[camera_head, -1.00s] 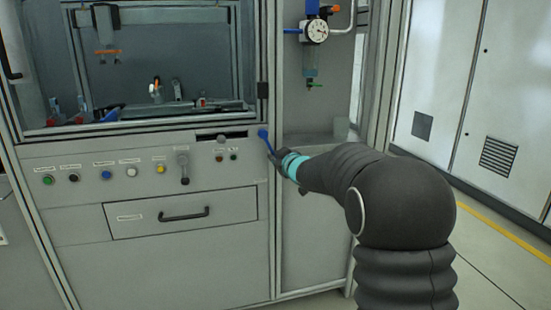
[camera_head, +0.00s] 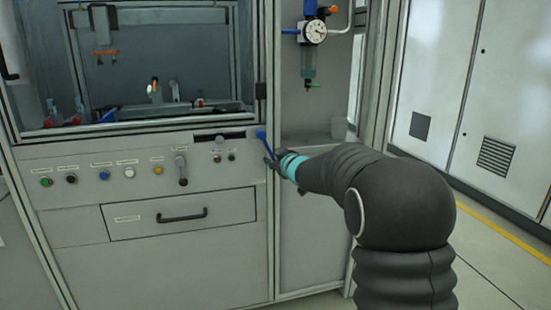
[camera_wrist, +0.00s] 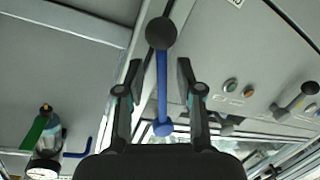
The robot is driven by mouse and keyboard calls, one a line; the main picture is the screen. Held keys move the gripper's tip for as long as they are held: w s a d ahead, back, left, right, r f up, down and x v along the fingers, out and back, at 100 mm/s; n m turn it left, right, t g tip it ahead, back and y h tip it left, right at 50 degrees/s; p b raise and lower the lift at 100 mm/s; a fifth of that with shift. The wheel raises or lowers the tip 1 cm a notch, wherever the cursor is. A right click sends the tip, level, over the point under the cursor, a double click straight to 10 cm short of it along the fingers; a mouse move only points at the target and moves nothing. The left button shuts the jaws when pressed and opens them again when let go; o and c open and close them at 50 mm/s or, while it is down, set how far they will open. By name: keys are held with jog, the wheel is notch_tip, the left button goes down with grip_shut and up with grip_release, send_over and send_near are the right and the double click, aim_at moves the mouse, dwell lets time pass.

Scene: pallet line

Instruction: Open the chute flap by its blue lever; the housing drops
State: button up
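The blue lever (camera_head: 262,137) sits on the right post of the machine front, its blue pivot up and its arm slanting down to the right. In the wrist view the lever's blue rod (camera_wrist: 162,85) runs between my fingers, with a round dark knob (camera_wrist: 161,33) at its far end. My gripper (camera_wrist: 159,70) is open, one finger on each side of the rod with gaps on both sides. In the head view my gripper (camera_head: 270,160) is at the lever's lower end. I cannot make out the chute flap or a housing for certain.
A panel with several coloured buttons (camera_head: 104,175) and a drawer (camera_head: 140,218) with a black handle lie left of the lever. A pressure gauge (camera_head: 316,32) hangs above my arm. A dark slot (camera_head: 212,138) is left of the lever. Open floor lies to the right.

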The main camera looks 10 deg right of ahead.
jog(key=v, duration=1.2)
jog(key=shift+w, duration=0.1)
jog(key=s+d+f+m+g+h, duration=0.65)
jog(key=s+d+f, duration=0.25)
jog(key=s+f, duration=0.25)
jog(key=s+a+m+g+y, duration=0.1)
jog(key=s+a, duration=0.2)
jog(key=s, duration=1.1)
jog(key=s+a+m+g, duration=0.1)
jog(key=s+a+g, duration=0.1)
jog(key=s, duration=1.3)
jog(key=shift+s+a+y, duration=0.2)
jog(key=shift+a+y, duration=0.15)
jog(key=shift+a, duration=0.2)
